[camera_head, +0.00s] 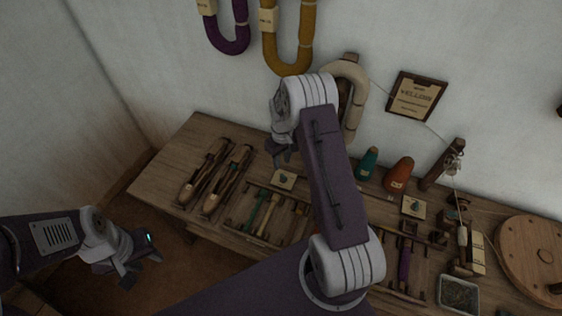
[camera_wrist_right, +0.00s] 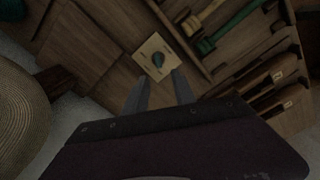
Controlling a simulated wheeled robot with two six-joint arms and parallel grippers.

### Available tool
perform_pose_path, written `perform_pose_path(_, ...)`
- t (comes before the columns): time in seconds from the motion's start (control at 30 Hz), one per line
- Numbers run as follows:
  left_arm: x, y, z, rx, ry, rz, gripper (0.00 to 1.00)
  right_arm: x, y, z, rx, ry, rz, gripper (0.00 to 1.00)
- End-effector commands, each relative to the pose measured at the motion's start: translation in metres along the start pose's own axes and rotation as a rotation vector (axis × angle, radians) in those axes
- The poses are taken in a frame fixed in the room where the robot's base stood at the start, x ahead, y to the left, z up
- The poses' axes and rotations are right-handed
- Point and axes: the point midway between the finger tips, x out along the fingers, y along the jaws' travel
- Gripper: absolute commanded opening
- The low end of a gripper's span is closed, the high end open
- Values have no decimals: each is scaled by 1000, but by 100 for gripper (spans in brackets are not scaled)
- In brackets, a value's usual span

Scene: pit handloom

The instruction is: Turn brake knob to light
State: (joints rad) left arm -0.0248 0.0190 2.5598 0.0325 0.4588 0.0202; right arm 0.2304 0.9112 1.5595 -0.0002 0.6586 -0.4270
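A small dark knob on a pale square plate (camera_head: 284,179) sits on the wooden table, just below my right gripper (camera_head: 281,155) in the head view. In the right wrist view the same kind of plate with its dark knob (camera_wrist_right: 157,59) lies just beyond the tips of my right gripper (camera_wrist_right: 161,82). Its two fingers are apart with nothing between them. A second pale plate with a dark knob (camera_head: 415,207) lies further right; I cannot read which is the brake knob or its setting. My left gripper (camera_head: 145,272) is open and empty, off the table's left front.
The wooden table (camera_head: 160,180) carries shuttles (camera_head: 205,175), a rack of coloured tools (camera_head: 262,215), green and orange cones (camera_head: 398,174), a metal tray (camera_head: 458,294) and a round wooden disc (camera_head: 535,258). Yarn hanks (camera_head: 290,68) hang on the wall behind. My right arm hides the table's middle.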

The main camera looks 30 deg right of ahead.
Motion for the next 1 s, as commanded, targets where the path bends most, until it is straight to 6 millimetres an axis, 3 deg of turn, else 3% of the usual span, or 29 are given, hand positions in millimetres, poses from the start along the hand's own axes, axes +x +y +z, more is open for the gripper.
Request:
perform_pose_path(0.1,-12,0,-1,0,0,0,36,-7,2,5,9,-12,-6,32)
perform_pose_path(0.37,-12,0,-1,0,0,0,36,-2,4,6,14,-13,-6,32)
perform_pose_path(0.7,-10,0,-1,0,0,0,36,63,3,8,14,-15,-7,32)
perform_pose_path(1.0,-10,0,-1,0,0,0,36,84,3,7,14,-11,-5,32)
